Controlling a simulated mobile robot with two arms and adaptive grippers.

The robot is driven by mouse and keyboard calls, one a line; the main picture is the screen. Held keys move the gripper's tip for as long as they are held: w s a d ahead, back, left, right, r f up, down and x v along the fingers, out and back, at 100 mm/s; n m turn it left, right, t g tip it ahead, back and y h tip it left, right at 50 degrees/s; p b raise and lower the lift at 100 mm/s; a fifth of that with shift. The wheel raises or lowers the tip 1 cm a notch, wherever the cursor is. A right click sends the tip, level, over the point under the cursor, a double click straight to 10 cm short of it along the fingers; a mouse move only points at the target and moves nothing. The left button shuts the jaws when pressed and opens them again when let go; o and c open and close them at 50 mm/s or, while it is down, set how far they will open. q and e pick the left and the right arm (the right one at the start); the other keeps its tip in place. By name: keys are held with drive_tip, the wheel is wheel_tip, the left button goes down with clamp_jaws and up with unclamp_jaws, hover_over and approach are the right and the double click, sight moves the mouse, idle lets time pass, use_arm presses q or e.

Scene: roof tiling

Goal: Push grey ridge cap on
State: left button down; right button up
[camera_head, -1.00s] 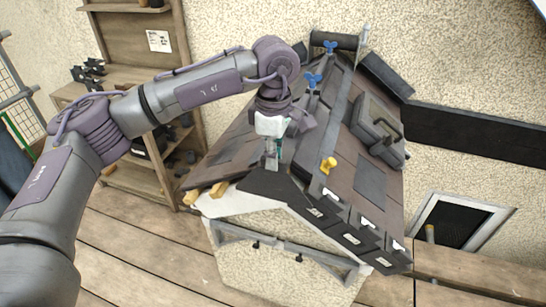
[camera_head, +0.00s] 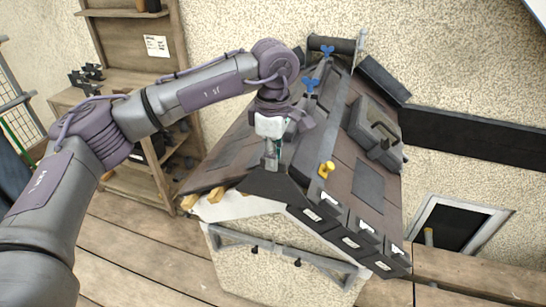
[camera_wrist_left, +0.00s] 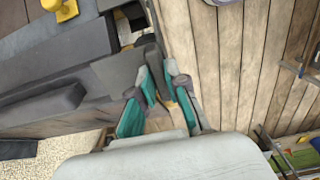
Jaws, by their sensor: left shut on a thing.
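The dark grey ridge cap (camera_head: 283,187) lies at the front end of the roof's ridge, sloping down to both sides. My left gripper (camera_head: 271,164) is above its near end, pointing down, and shut on it. In the left wrist view, the teal-padded fingers of the gripper (camera_wrist_left: 158,100) close around a grey edge of the cap (camera_wrist_left: 120,70). The grip partly hides how the cap sits on the ridge, so I cannot tell if it is fully seated. My right gripper is not in view.
A grey case (camera_head: 377,128) rests on that slope. A wooden shelf (camera_head: 150,75) stands behind at left.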

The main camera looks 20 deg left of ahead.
use_arm(q)
drive_tip(key=shift+w, duration=0.55)
idle(1.1)
drive_tip(key=c, duration=1.1)
unclamp_jaws()
drive_tip(key=shift+r+p, duration=1.6)
drive_tip(key=shift+r, duration=1.45)
